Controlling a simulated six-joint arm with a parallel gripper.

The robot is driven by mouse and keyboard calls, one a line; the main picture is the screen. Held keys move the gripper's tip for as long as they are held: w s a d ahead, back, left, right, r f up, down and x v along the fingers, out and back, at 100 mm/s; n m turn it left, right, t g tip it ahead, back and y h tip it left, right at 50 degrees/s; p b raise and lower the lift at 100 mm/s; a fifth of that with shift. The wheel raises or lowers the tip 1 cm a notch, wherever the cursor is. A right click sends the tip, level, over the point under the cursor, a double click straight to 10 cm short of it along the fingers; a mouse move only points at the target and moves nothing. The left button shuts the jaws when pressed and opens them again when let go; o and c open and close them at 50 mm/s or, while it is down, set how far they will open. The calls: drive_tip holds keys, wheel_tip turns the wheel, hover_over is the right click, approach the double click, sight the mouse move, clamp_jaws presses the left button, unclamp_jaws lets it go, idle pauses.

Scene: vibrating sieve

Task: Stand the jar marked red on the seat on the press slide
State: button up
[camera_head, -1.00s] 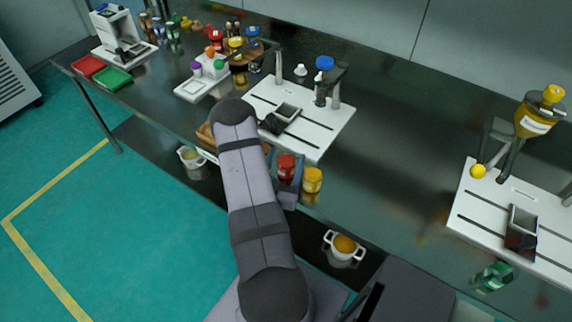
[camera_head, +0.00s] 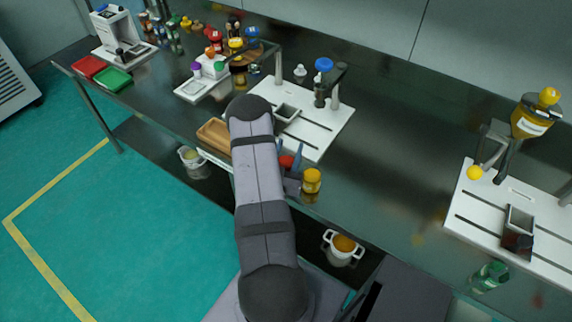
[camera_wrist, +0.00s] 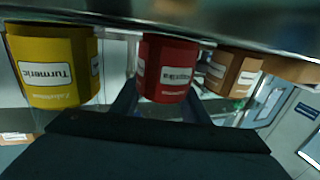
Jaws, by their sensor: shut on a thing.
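The red jar (camera_head: 287,162) is between the two fingers of my gripper (camera_head: 291,152), which is shut on it near the bench's front edge. In the wrist view the red jar (camera_wrist: 167,72) fills the gap between the fingers, its pale label upside down in the picture. The bench behind it holds a white slotted plate (camera_head: 325,125) with a grey square holder (camera_head: 287,112) and a post. A similar plate (camera_head: 475,215) with a grey holder (camera_head: 519,218) stands at the right. I cannot tell which holder is the press slide's seat.
A yellow turmeric jar (camera_head: 312,181) stands close to the right of my gripper; it also shows in the wrist view (camera_wrist: 55,70). An orange-brown jar (camera_wrist: 232,72) is on the other side. A wooden tray (camera_head: 214,134) lies left of my arm. Bench between the plates is clear.

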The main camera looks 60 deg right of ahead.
drive_tip(key=shift+r, duration=0.1)
wheel_tip(320, 180, up, 10)
idle(0.9)
